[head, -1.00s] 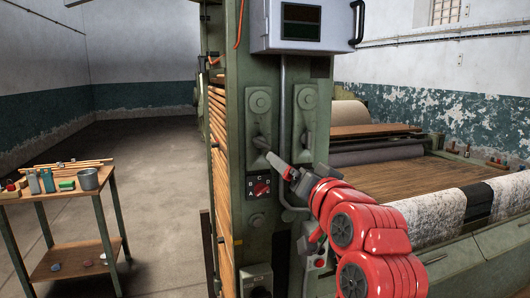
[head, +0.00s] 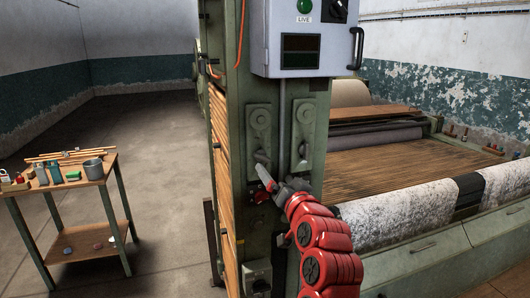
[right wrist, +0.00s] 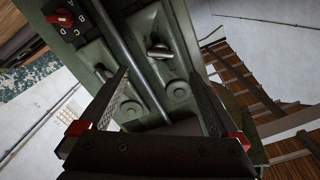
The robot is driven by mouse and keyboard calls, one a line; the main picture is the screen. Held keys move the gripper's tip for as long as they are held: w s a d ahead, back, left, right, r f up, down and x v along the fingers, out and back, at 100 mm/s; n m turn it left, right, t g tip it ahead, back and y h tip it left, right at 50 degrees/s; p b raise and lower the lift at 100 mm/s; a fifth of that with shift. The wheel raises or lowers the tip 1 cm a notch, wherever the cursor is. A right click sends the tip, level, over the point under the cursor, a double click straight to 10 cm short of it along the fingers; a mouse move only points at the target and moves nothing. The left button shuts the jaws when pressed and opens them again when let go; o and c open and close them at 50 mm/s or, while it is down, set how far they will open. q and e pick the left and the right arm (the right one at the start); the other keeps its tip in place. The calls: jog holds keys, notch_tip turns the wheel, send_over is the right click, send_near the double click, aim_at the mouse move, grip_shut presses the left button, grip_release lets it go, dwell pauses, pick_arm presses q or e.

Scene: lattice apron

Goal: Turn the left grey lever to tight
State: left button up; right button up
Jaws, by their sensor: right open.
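The left grey lever (head: 261,156) sits on the left green plate of the machine's post, below a round boss. My right gripper (head: 274,176) is open, just below and right of this lever in the head view. Its two fingers (right wrist: 165,100) spread over the post in the wrist view, with the grey conduit between them. I cannot tell whether a finger touches the lever. My left gripper is not in view.
A vertical conduit (head: 282,125) runs between the plates. A grey control box (head: 305,45) overhangs above. A side table (head: 98,176) with tools stands at left; floor between is clear.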

aim_at(263, 159)
jog(key=p+x, duration=0.3)
jog(key=x, duration=0.5)
jog(key=shift+r, duration=0.15)
jog(key=shift+w+a, duration=0.2)
jog(key=shift+w, duration=0.4)
jog(key=c, duration=1.4)
